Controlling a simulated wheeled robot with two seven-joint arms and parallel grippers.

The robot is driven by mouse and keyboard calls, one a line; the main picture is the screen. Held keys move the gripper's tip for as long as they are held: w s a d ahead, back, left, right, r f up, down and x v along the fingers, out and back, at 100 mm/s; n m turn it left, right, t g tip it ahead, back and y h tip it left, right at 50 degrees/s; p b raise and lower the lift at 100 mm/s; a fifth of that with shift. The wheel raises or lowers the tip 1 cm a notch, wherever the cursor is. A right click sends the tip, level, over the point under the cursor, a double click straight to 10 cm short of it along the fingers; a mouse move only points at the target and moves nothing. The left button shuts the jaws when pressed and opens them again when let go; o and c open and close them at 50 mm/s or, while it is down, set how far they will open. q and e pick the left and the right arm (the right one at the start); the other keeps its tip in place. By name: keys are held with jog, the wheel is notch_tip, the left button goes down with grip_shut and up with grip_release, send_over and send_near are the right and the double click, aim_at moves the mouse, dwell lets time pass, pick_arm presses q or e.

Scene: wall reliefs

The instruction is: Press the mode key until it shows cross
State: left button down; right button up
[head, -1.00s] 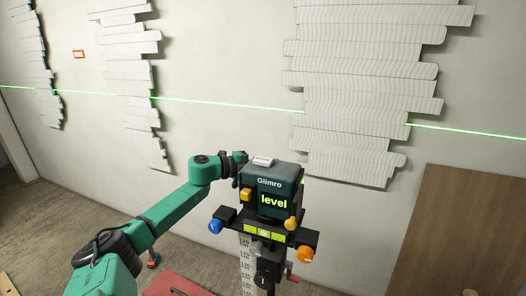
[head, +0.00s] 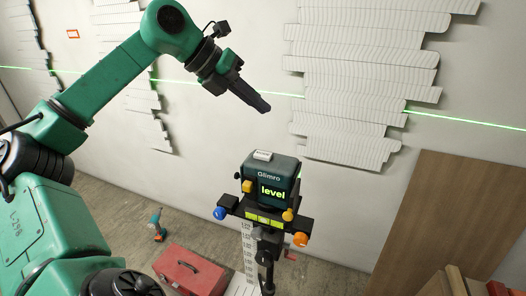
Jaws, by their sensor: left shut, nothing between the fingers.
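The dark Glimro laser device (head: 270,180) stands upright on a post with a graded scale. Its screen (head: 272,191) shows the word "level" in green letters. A pale key (head: 262,155) sits on its top, and a yellow knob (head: 246,186) is on its left side. I cannot read which one is the mode key. My left gripper (head: 264,107) is shut and empty, in the air above the device and apart from it, its fingers pointing down and right. My right gripper is not in view.
Blue (head: 219,213) and orange (head: 300,239) knobs flank the device's mount. Ribbed white reliefs (head: 355,85) hang on the wall, crossed by a green laser line. A red toolbox (head: 190,270) and a drill (head: 157,225) are on the floor. A wooden panel (head: 430,215) leans at right.

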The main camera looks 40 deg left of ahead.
aim_at(259, 155)
pick_arm(q)
notch_tip(259, 155, down, 9)
jog(key=b, duration=0.8)
jog(key=shift+r+b, duration=0.15)
jog(key=shift+b, duration=0.15)
dwell(1.3)
jog(key=shift+f+b, duration=0.4)
jog(key=shift+b, duration=0.05)
jog(key=shift+f+b, duration=0.45)
jog(key=shift+f, duration=0.05)
dwell(0.3)
dwell(0.4)
jog(key=shift+r+p, duration=0.85)
jog(key=shift+r, duration=0.05)
jog(key=shift+r, duration=0.1)
